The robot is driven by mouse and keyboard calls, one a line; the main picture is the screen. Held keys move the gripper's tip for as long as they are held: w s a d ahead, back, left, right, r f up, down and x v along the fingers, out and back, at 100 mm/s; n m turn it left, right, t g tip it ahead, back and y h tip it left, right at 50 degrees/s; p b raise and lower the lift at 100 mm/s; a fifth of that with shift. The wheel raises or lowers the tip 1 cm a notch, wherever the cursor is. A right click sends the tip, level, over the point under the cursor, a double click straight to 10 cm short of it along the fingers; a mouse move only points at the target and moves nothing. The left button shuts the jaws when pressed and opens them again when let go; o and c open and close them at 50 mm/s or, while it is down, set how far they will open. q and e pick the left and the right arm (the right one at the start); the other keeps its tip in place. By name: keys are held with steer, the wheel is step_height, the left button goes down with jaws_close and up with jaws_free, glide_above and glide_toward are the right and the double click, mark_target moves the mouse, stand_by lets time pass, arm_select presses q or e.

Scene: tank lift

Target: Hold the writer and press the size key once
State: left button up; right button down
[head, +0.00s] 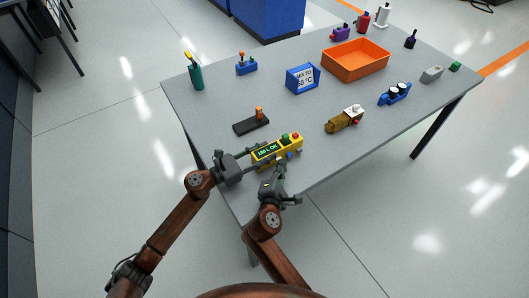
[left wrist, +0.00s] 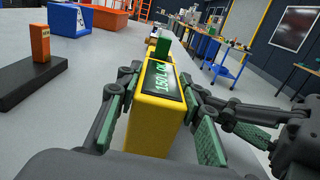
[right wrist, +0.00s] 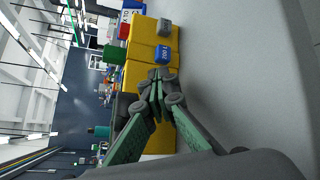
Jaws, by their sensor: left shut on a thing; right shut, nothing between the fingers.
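The writer (head: 263,153) is a yellow box with a dark display reading "150 L OK" in green, at the table's near edge. My left gripper (head: 248,160) is shut on its display end; the left wrist view shows the yellow body (left wrist: 150,115) between the fingers. A green key (head: 285,140) and a red key (head: 297,135) stand on top. A blue key (right wrist: 163,54) with small, unclear lettering and a grey key (right wrist: 164,27) are on its side. My right gripper (right wrist: 157,82) is shut and empty, its tips close to the blue key; contact cannot be told.
A dark base with an orange post (head: 258,114) stands behind the writer. A brown and white object (head: 344,119) lies to the right. A blue sign box (head: 302,78) and an orange bin (head: 356,60) are farther back.

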arm_select(q)
steer(key=shift+s+d, duration=0.1)
arm_select(e)
steer(key=shift+w+a, duration=0.25)
steer(key=shift+w, duration=0.1)
steer(key=shift+s, duration=0.15)
steer(key=shift+s+d, duration=0.15)
steer(key=shift+s, duration=0.1)
steer(key=shift+s+d, duration=0.95)
steer(key=shift+s, duration=0.3)
steer(key=shift+s+d, duration=0.9)
steer(key=shift+s, duration=0.35)
stand_by(1.3)
arm_select(q)
steer(key=o, duration=1.5)
steer(key=shift+c, duration=0.2)
